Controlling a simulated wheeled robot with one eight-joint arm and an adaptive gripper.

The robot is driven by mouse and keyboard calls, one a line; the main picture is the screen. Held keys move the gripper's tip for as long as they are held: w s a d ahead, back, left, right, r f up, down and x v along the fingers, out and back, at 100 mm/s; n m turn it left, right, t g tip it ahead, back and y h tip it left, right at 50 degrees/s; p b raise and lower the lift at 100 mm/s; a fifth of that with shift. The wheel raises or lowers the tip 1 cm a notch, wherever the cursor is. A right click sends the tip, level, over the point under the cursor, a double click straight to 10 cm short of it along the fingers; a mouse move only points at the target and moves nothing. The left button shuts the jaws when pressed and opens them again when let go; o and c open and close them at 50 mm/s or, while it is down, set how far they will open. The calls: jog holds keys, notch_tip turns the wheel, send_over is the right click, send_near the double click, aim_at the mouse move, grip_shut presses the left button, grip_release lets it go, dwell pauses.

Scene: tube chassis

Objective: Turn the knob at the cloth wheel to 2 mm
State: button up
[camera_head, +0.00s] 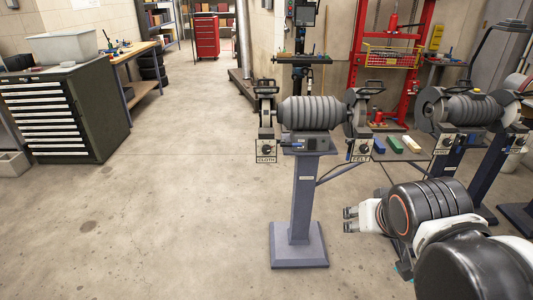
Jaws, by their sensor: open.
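A pedestal grinder with a ribbed grey motor (310,113) stands upright right of the middle. At its left end is the cloth wheel (266,116), seen nearly edge-on. Below that wheel hangs a plate marked CLOTH with a round dark knob (266,150); its scale and setting are too small to read. A matching knob (361,147) sits on the FELT plate at the right end. My gripper (349,220) is open and empty, at the lower right. It points left, to the right of the pedestal post, lower in the picture than both knobs and apart from them.
The pedestal (303,200) and its square foot stand left of my gripper. Another grinder (472,112) is at the right. Coloured bars (395,145) lie behind the first grinder. A dark drawer cabinet (82,110) is at the left. The floor (180,200) between is clear.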

jog(key=w+a+r+m+t+h+p, duration=0.1)
jog(key=w+a+m+t, duration=0.15)
jog(key=w, duration=1.25)
jog(key=w+a+m+t+h+p, duration=0.1)
jog(key=w+t+h, duration=0.15)
jog(key=w, duration=1.15)
jog(key=t+y+b, duration=0.2)
jog(key=t+y, duration=0.3)
send_near(267, 151)
jog(key=shift+n, duration=0.25)
jog(key=w, duration=0.7)
jog(key=shift+a+f, duration=0.15)
jog(key=shift+a, duration=0.05)
jog(key=shift+w, duration=0.8)
jog(key=c, duration=1.1)
